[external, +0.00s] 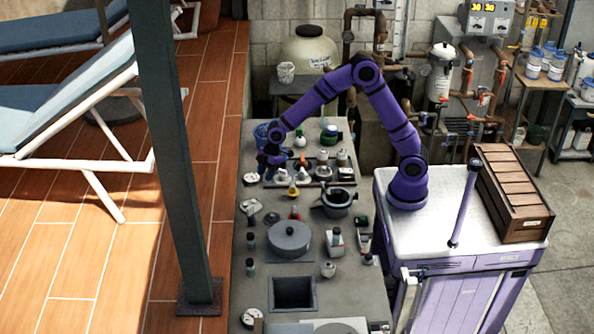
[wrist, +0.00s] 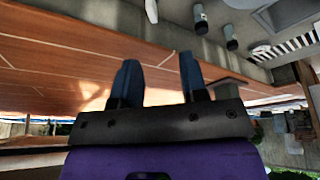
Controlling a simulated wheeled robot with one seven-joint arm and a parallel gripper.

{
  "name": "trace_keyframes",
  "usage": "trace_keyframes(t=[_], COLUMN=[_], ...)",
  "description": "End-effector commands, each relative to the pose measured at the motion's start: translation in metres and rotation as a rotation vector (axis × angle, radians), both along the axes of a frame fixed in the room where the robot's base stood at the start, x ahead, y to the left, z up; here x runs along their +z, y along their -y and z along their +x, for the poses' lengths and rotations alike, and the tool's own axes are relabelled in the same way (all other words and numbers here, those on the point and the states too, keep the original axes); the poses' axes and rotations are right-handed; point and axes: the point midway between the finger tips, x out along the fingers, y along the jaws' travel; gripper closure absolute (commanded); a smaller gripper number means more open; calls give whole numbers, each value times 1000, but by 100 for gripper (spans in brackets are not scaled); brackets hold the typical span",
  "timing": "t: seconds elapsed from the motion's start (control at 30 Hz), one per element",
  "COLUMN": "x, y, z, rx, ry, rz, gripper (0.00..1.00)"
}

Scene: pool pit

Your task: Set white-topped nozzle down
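A small white-topped piece with an orange-red lower part (external: 300,141), which looks like the nozzle, stands near the back of the grey counter in the external view. It is small, and other small white-topped pieces stand near it, so I cannot be sure which is the nozzle. My gripper (external: 266,162) is over the counter's left edge, left of these pieces and in front of a blue basket. In the wrist view my gripper (wrist: 159,68) has its two dark fingers apart with nothing seen between them. No nozzle can be made out in the wrist view.
The grey counter (external: 241,230) holds a dark tray with small parts, a lidded grey pot (external: 290,238), a black pot (external: 337,203) and several small bottles. A square recess (external: 293,292) is near the front. A dark post (external: 172,150) rises left of the counter.

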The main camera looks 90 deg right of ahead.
Motion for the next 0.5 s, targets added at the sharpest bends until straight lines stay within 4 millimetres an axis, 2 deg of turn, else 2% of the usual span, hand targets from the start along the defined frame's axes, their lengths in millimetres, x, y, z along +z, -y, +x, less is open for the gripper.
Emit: trace_keyframes(t=[0.03,0.2,0.5], x=[20,71,140], y=[-1,1,7], z=[-14,-64,-162], rx=[-17,-99,-269], ry=[8,10,31], rz=[-16,-54,-83], gripper=[60,60,60])
